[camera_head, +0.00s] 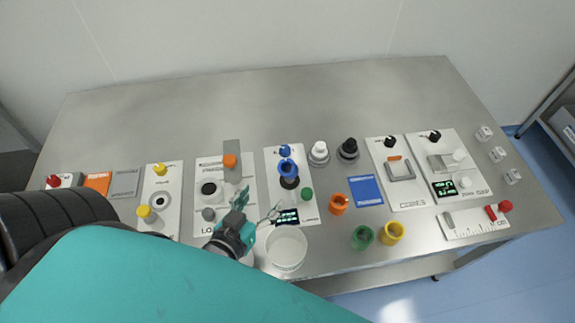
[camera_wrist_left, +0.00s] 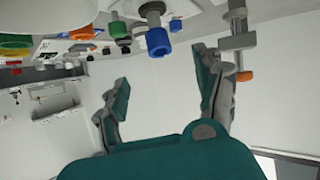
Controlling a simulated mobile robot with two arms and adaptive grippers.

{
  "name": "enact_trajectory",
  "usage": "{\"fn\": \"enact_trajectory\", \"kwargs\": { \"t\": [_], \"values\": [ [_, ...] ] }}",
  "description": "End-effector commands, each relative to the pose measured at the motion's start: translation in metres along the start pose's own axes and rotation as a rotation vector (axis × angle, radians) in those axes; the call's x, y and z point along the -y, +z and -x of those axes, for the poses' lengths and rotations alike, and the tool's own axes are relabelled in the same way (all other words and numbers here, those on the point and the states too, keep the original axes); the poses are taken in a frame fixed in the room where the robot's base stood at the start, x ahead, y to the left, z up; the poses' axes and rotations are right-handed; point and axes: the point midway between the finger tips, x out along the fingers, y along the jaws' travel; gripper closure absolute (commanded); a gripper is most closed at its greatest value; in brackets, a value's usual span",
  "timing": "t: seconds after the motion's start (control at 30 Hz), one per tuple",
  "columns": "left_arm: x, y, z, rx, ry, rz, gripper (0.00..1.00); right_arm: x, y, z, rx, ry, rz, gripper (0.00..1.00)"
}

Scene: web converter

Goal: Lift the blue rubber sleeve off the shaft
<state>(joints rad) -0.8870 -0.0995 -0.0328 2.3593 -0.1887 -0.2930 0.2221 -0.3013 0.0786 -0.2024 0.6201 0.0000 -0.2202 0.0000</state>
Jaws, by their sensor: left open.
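The blue rubber sleeve (camera_head: 287,168) stands upright over a dark base on a white panel (camera_head: 272,160) near the table's middle. In the left wrist view the sleeve (camera_wrist_left: 157,42) hangs at the top of the tilted picture, beyond and roughly between my fingers. The shaft inside it is mostly hidden. My left gripper (camera_head: 257,205) is open and empty, to the lower left of the sleeve and apart from it. Its two spread fingers also show in the left wrist view (camera_wrist_left: 164,80). My right gripper is not in view.
A blue knob (camera_head: 285,151) stands just behind the sleeve, and a green knob (camera_head: 307,194) in front to its right. A white cup (camera_head: 286,248) stands near the front edge. Orange (camera_head: 338,204), green (camera_head: 362,237) and yellow (camera_head: 392,233) rings lie to the right. The table's back is clear.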

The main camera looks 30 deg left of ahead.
Motion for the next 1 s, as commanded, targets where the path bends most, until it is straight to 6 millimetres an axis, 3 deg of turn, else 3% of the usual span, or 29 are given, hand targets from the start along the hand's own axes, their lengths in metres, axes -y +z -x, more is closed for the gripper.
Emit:
{"fn": "enact_trajectory", "kwargs": {
  "t": [0.4,0.73,1.0],
  "values": [
    [-0.001,-0.004,-0.086,-0.002,0.000,0.000,0.30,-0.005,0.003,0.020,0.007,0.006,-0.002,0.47],
    [-0.001,-0.004,-0.114,-0.001,0.001,0.000,0.30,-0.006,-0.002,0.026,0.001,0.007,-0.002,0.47],
    [-0.001,-0.004,-0.152,-0.001,0.001,-0.001,0.30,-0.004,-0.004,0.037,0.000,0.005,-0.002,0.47]
  ]
}}
